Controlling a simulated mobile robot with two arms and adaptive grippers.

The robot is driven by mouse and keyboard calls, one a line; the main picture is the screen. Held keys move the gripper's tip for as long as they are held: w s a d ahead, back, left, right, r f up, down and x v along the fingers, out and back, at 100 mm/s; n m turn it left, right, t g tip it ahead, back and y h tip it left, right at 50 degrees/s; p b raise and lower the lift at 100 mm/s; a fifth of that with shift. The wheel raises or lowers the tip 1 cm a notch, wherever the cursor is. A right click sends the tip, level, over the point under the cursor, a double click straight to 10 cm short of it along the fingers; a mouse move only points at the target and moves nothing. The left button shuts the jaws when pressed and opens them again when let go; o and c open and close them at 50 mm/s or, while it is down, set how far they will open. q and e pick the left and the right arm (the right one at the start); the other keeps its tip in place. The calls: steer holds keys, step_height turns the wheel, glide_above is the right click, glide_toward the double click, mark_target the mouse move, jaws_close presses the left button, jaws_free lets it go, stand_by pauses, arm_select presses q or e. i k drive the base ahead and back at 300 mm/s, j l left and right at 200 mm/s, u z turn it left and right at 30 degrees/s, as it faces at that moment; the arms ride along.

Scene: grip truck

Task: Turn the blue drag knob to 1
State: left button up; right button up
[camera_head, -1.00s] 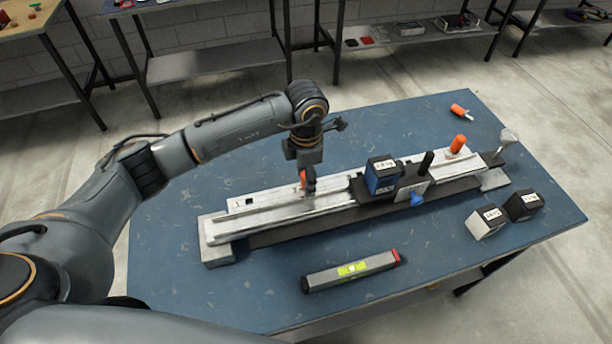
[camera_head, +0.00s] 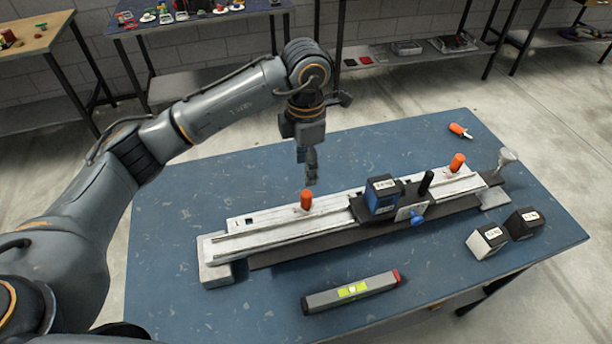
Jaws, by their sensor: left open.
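A long silver rail device (camera_head: 270,236) lies across the blue table. A dark carriage with a blue block (camera_head: 382,196) on it sits right of the rail's middle. A blue knob (camera_head: 417,219) sticks out at the carriage's front. A black upright handle (camera_head: 426,183) stands beside the block. Orange pegs stand on the rail, one left of the carriage (camera_head: 306,199) and one to its right (camera_head: 457,163). My left gripper (camera_head: 311,178) is open, pointing down above the left orange peg and apart from it. The knob's scale marks are too small to read. My right gripper is out of view.
A spirit level (camera_head: 350,292) lies in front of the rail. A white-grey block (camera_head: 487,240) and a black block (camera_head: 523,222) sit at the right. An orange-handled tool (camera_head: 460,130) lies at the back right. The table front right of the level is clear.

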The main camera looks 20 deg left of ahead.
mark_target(416, 220)
steer(key=k, duration=1.5)
